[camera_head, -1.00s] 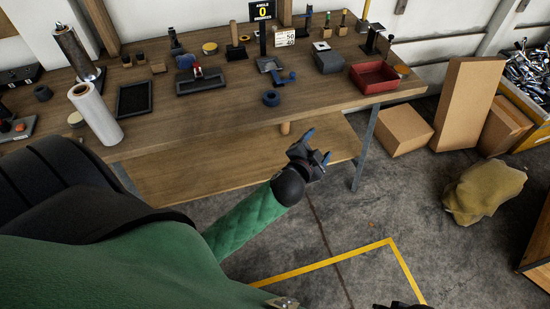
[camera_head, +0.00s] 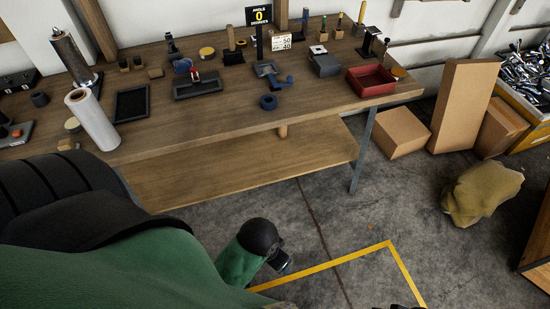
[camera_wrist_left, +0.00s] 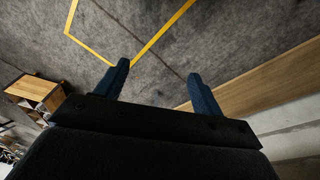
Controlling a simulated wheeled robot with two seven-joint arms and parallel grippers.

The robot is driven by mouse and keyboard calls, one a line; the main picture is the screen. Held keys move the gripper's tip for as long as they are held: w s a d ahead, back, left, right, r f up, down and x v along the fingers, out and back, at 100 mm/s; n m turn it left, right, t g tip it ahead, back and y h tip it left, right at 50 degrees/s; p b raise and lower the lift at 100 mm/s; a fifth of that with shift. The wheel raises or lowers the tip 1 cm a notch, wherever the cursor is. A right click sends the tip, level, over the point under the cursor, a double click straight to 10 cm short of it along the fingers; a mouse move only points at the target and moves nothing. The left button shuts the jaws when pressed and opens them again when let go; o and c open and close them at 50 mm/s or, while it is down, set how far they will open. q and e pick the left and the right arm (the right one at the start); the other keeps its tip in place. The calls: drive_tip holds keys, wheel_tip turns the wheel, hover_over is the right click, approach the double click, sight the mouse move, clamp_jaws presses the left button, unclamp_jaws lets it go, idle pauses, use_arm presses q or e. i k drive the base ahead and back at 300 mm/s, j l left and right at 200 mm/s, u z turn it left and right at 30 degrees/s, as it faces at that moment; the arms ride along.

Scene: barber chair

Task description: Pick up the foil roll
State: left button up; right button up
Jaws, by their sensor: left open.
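A pale, shiny roll (camera_head: 93,119) stands on the left part of the wooden workbench, tilted in the picture, and looks like the foil roll. A darker silver roll (camera_head: 73,56) stands on a metal base behind it; I cannot tell for sure which is foil. My left gripper (camera_wrist_left: 157,70) shows two blue fingers spread apart with nothing between them, facing the floor. In the head view its wrist hangs low in front of the bench, well away from both rolls, and the fingers are hard to make out. My right gripper is not clearly seen.
Cardboard boxes (camera_head: 402,133) and a sack (camera_head: 481,194) stand right. Floor before the bench is clear.

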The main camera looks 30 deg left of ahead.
sight(65, 46)
drive_tip(key=u, duration=2.2)
drive_tip(key=i+j+z, duration=0.15)
drive_tip(key=j+z, duration=0.3)
drive_tip(key=i+j+z, duration=0.1)
drive_tip(key=j+z, duration=0.15)
drive_tip(key=z, duration=0.2)
